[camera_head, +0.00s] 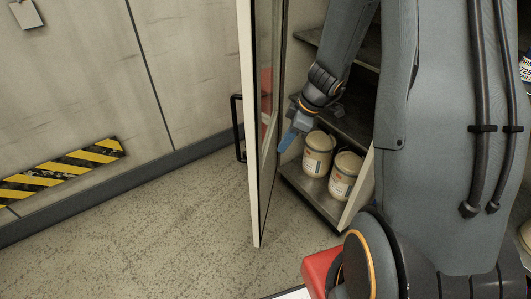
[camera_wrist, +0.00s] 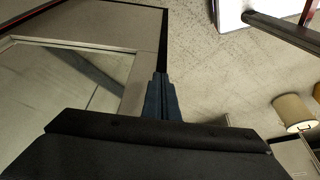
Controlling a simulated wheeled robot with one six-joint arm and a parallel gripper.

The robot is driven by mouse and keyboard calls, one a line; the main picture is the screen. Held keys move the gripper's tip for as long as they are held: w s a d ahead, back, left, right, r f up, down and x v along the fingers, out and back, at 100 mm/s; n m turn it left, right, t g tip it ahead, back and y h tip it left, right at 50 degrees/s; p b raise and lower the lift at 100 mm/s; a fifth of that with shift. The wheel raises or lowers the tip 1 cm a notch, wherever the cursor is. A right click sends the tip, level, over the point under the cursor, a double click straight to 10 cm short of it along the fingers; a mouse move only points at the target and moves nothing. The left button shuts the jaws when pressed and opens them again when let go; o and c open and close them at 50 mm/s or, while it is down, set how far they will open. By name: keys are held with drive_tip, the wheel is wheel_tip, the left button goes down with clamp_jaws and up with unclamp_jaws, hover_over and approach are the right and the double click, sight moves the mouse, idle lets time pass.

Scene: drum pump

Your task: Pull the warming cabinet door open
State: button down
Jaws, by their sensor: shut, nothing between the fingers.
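The warming cabinet door (camera_head: 249,120) stands swung out from the cabinet, seen nearly edge-on, with a black bar handle (camera_head: 237,128) on its left, outer face. The open cabinet interior (camera_head: 330,110) shows to the right of the door. My gripper (camera_head: 286,146) is on the inner side of the door, close to its window side, with its blue fingers shut and empty. In the wrist view the fingers (camera_wrist: 161,84) are together beside the edge of the door's inner face (camera_wrist: 125,58). Whether they touch the door I cannot tell.
Two labelled tins (camera_head: 318,154) stand on the cabinet's bottom shelf (camera_head: 312,190). The speckled floor (camera_head: 170,215) left of the door is clear up to the wall. A yellow and black striped marking (camera_head: 62,172) is on that wall. A red object (camera_head: 320,270) is at the bottom.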

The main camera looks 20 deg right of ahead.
drive_tip(key=w+a+f+p, duration=0.2)
drive_tip(key=a+f, duration=0.3)
drive_tip(key=shift+w+a+f+p, duration=0.2)
drive_tip(key=shift+w+p, duration=0.2)
